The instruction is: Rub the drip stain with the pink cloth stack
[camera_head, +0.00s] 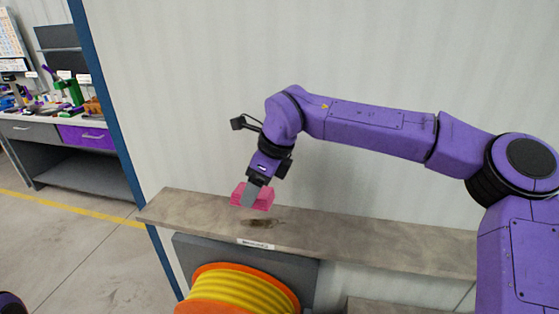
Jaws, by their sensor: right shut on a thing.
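The pink cloth stack (264,199) is at the tip of my right gripper (250,195), which is shut on it. The gripper points down over the grey-brown shelf (370,242), and its grey finger covers part of the stack. The drip stain (262,223) is a dark brown smear on the shelf, just in front of and below the stack. I cannot tell whether the stack touches the shelf. My left gripper is not in view.
A label (256,244) is on the shelf's front edge. Below stands an orange reel with yellow hose (240,292) before a dark grey panel. A pale wall (400,60) rises behind the shelf. A workbench (65,130) with tools stands at far left.

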